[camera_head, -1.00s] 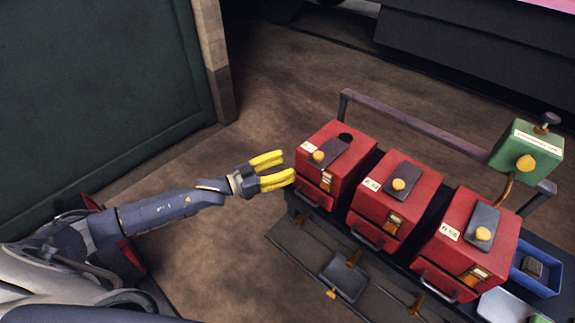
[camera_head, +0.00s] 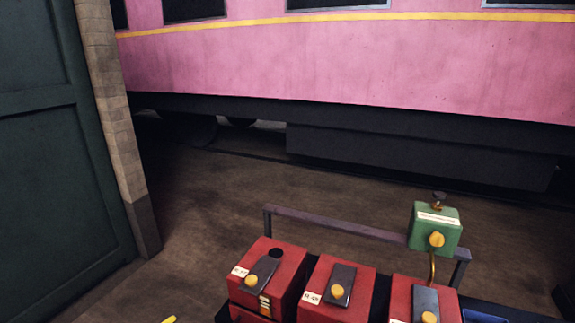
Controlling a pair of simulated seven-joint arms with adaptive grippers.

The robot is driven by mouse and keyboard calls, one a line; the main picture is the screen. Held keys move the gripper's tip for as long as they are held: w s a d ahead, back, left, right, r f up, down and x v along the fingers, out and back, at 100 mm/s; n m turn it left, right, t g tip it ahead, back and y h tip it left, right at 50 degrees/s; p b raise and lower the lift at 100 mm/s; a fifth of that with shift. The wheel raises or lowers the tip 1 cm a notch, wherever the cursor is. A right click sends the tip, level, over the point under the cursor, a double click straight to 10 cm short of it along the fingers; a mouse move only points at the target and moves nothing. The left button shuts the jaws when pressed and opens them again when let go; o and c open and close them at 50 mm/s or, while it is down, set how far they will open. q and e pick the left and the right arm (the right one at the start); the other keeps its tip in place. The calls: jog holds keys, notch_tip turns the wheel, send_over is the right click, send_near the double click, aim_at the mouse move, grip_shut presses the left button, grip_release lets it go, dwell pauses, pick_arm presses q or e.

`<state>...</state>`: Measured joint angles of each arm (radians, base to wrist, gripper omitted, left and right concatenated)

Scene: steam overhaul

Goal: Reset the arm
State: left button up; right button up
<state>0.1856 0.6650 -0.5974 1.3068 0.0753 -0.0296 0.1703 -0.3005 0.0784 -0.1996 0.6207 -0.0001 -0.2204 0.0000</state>
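Only a small yellow fingertip of my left gripper (camera_head: 169,320) shows at the bottom edge of the head view. The rest of that gripper and its arm are out of the picture, so its opening cannot be judged. It is to the left of the red boxes and apart from them. My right gripper is not in view.
Red boxes with yellow knobs, a left one (camera_head: 285,272), a middle one (camera_head: 318,309) and a right one (camera_head: 402,299), stand on a cart with a rail (camera_head: 330,220). A green box (camera_head: 421,230) is mounted at right. A pink train carriage (camera_head: 350,62) and green door (camera_head: 40,180) stand behind.

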pick_arm(q)
jog(key=s+a+f+n+g+y, duration=0.1)
jog(key=s+a+f+g+y, duration=0.15)
jog(key=s+f, duration=1.05)
jog(key=s+a+f+n+g+y, duration=0.1)
jog(key=s+f+n+g+y, duration=0.15)
jog(key=s+f, duration=1.15)
jog(key=s+d+f+g, duration=0.2)
jog(key=s+d+f, duration=0.2)
jog(key=s, duration=0.6)
jog(key=s+d+f+n+g+h, duration=0.1)
jog(key=s+d+f, duration=0.3)
jog(key=s, duration=0.7)
jog(key=s+d+f+g, duration=0.3)
jog(key=s+d+f, duration=0.2)
jog(key=s, duration=0.6)
jog(key=shift+s+d, duration=0.2)
jog(key=shift+d, duration=0.85)
jog(key=shift+n, duration=0.25)
